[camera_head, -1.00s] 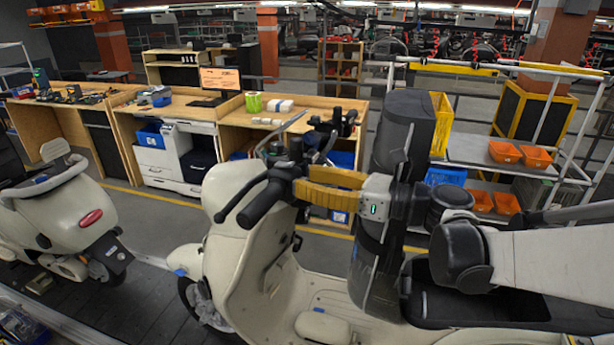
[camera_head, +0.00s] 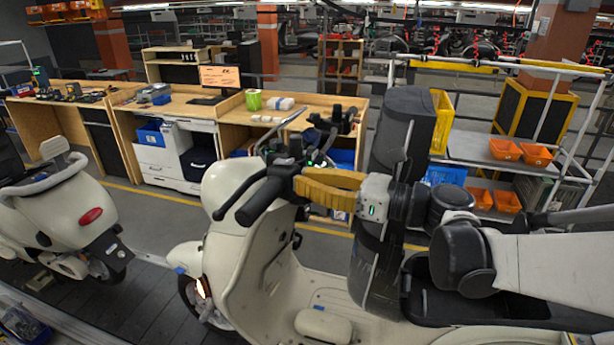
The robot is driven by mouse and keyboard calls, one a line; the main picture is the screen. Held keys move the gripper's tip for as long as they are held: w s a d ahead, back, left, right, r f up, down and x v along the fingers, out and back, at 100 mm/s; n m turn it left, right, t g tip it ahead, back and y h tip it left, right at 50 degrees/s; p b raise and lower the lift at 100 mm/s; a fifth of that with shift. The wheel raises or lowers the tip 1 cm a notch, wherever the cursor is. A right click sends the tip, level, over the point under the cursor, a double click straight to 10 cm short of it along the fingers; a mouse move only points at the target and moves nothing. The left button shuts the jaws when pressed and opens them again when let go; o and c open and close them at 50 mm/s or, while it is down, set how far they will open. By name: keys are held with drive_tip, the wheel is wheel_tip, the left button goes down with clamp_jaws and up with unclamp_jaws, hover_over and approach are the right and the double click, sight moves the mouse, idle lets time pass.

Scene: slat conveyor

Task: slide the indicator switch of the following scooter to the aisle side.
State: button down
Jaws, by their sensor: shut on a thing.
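The following scooter (camera_head: 245,235) is cream-coloured and stands in the middle, its handlebar towards me. My gripper (camera_head: 299,183) reaches in from the right with yellow fingers. Its tips are shut at the handlebar's switch housing, just right of the black grip (camera_head: 262,200). The indicator switch is too small to make out and is hidden behind the fingertips. A small green light shows on the handlebar, above the fingers.
Another cream scooter (camera_head: 65,210) stands ahead at the left, its red tail light towards me. Wooden workbenches (camera_head: 120,110) line the aisle behind. A rack with orange bins (camera_head: 480,150) stands at the right.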

drive_tip(key=c, duration=1.5)
unclamp_jaws()
drive_tip(key=shift+s+a, duration=0.1)
drive_tip(key=shift+o, duration=0.4)
drive_tip(key=shift+s+a, duration=0.1)
drive_tip(key=shift+a, duration=0.05)
drive_tip(key=v, duration=1.2)
drive_tip(key=shift+f, duration=0.1)
